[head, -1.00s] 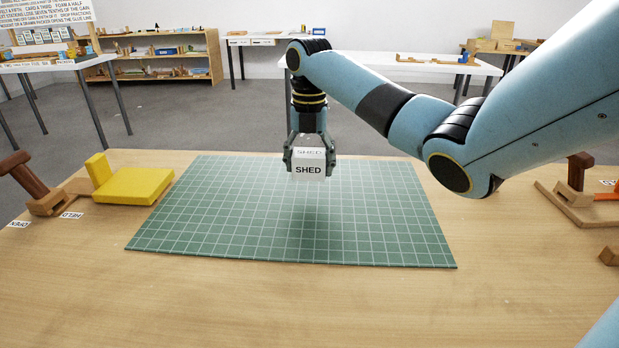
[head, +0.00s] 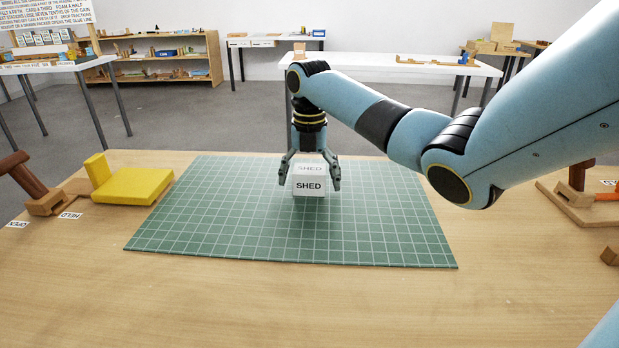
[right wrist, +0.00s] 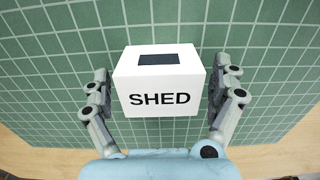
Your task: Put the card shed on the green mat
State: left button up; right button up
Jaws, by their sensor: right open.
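The card shed (head: 309,186) is a small white block marked SHED. It stands upright on the green mat (head: 220,220), near the middle of its far half. My right gripper (head: 310,184) is open around the shed, with a finger on each side. In the right wrist view the shed (right wrist: 160,98) sits between the spread fingers of my right gripper (right wrist: 162,100), with gaps on both sides. A dark rectangle shows on its upper face, and green grid lies around it. My left gripper is not in view.
A yellow block (head: 135,187) and a brown wooden clamp (head: 35,188) are left of the mat. Wooden pieces (head: 580,200) stand at the right table edge. The mat's front and sides are clear, as is the front of the wooden table (head: 250,305).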

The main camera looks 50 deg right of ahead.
aim_at(309, 169)
jog(key=shift+r, duration=0.1)
notch_tip(309, 169, up, 12)
jog(key=shift+p, duration=0.65)
